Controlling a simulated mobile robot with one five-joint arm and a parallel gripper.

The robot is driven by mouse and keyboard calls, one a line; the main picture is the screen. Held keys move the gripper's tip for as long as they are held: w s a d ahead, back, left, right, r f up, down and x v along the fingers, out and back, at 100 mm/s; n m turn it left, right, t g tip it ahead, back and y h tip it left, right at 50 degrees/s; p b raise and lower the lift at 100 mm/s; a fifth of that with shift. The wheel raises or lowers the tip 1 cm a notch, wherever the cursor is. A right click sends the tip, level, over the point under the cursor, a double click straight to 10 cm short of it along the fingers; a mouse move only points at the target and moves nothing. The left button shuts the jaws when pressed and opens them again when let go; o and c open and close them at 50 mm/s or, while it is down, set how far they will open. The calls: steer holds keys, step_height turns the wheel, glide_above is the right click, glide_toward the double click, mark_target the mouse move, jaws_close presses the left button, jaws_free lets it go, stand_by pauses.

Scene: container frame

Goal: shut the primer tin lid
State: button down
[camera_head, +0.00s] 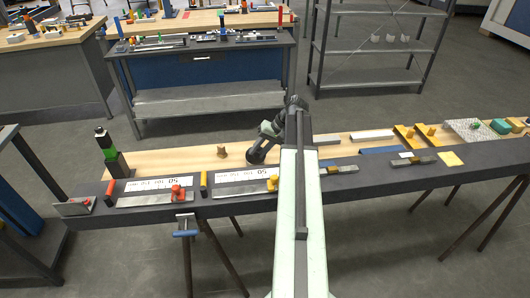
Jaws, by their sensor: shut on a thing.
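My mint-green arm rises from the bottom middle of the view over the long workbench. My dark gripper (256,155) is at its far end, low over the pale wooden bench top (185,160). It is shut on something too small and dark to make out. I cannot pick out a primer tin or its lid for certain. My arm hides part of the bench behind it.
A small brown knob-like object (222,153) stands left of my gripper. Rulers (152,183), clamps and yellow brackets (404,134) line the bench. Shelving (376,50) stands behind.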

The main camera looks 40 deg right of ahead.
steer(key=shift+w+d, duration=0.65)
steer(key=shift+w, duration=0.1)
steer(key=shift+w+d+f+b, duration=0.25)
steer(key=shift+w+d+b, duration=0.1)
steer(key=shift+w, duration=0.15)
steer(key=shift+w+d+f+b, duration=0.25)
steer(key=shift+w+d, duration=0.1)
steer(key=shift+w, duration=0.1)
steer(key=shift+w+d+f+b, duration=0.4)
steer(key=shift+w+f+b, duration=0.15)
steer(key=shift+w, duration=0.1)
steer(key=shift+w+d+f+b, duration=0.2)
steer(key=shift+w+f+b, duration=0.05)
steer(key=shift+f+b, duration=0.2)
steer(key=shift+w+d+f+b, duration=0.2)
steer(key=shift+w+f+b, duration=0.05)
steer(key=shift+f+b, duration=0.15)
steer(key=c, duration=1.2)
jaws_free()
